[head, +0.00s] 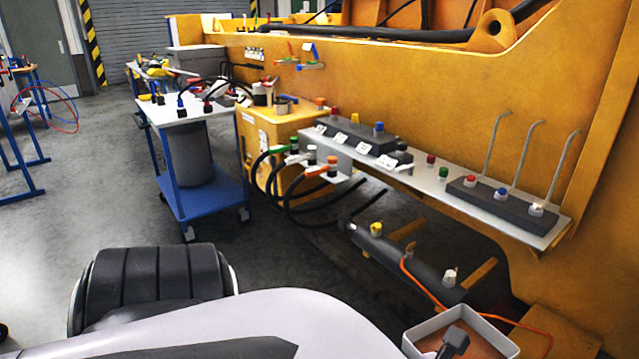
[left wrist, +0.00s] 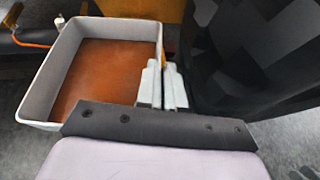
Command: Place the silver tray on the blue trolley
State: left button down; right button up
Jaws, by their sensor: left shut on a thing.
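The silver tray (head: 418,345) is at the bottom right of the head view, cut off by the frame edge. In the left wrist view the tray (left wrist: 154,30) shows pale grey walls and an orange-brown inside. My left gripper (left wrist: 160,88) is shut on the tray's near right wall; it also shows dark in the head view (head: 453,342). The blue trolley (head: 212,205) stands left of centre in the head view, well away from the tray. It has a white top and a blue lower shelf. My right gripper is not in view.
Plugs and cables crowd the trolley's top (head: 180,112); a grey drum (head: 190,155) stands on its lower shelf. A big yellow casting (head: 400,90) with a fixture shelf (head: 430,182) fills the right. Grey floor (head: 80,215) is open at left, near a blue-legged bench (head: 20,160).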

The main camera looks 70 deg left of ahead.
aim_at(165, 113)
jog(key=u, duration=3.25)
jog(key=i+j+u, duration=0.1)
jog(key=u, duration=0.2)
jog(key=i+u, duration=0.3)
jog(key=i+j+z, duration=0.1)
jog(key=i+z, duration=0.15)
jog(key=i, duration=0.7)
jog(key=i+z, duration=0.15)
jog(key=i, duration=2.85)
